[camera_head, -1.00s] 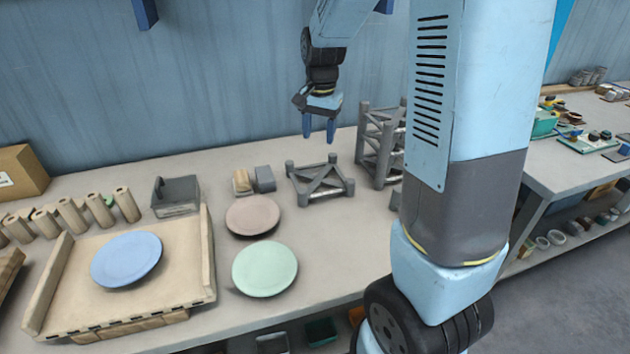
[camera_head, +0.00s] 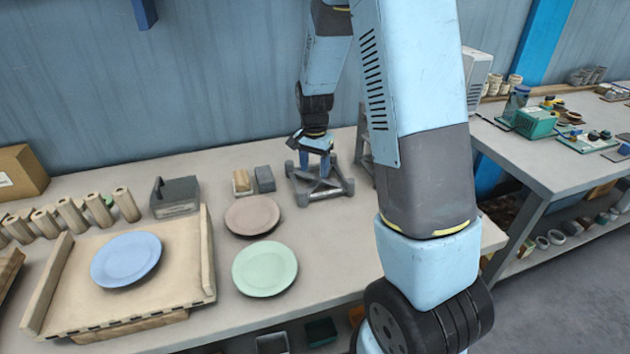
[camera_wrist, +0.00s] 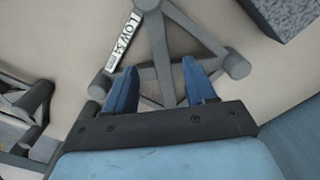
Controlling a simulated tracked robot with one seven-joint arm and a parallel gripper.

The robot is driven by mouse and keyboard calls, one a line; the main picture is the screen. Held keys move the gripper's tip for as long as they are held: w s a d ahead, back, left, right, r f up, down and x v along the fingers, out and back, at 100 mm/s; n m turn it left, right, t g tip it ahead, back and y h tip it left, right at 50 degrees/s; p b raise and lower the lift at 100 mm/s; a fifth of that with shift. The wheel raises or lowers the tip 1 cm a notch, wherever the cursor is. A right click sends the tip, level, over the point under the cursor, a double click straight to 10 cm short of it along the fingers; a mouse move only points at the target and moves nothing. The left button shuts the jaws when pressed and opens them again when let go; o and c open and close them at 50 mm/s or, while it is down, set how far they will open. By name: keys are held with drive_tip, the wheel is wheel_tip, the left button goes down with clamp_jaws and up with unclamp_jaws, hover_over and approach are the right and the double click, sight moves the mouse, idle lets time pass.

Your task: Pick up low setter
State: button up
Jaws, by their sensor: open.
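The low setter (camera_head: 328,189) is a low grey frame with crossing bars and short corner posts, standing on the bench near the wall. In the wrist view the low setter (camera_wrist: 178,22) shows a white label that begins "LOW". My gripper (camera_head: 315,172) points down at the setter from above. In the wrist view my blue fingers (camera_wrist: 160,75) are apart, with a grey bar of the setter running between them. I cannot tell whether the fingers touch it. Part of the setter is hidden behind my gripper in the head view.
A taller grey frame (camera_head: 366,150) stands just right of the setter, mostly hidden by my arm. Small beige and grey blocks (camera_head: 265,179) lie to its left. A pink plate (camera_head: 252,217), green plate (camera_head: 265,269) and blue plate (camera_head: 126,260) lie further left. Bench in front is clear.

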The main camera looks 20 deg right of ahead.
sight(313, 184)
drive_tip(key=shift+s+a+f, duration=0.1)
drive_tip(key=shift+a+f, duration=0.05)
drive_tip(key=shift+f, duration=2.5)
drive_tip(key=shift+c, duration=0.4)
clamp_jaws()
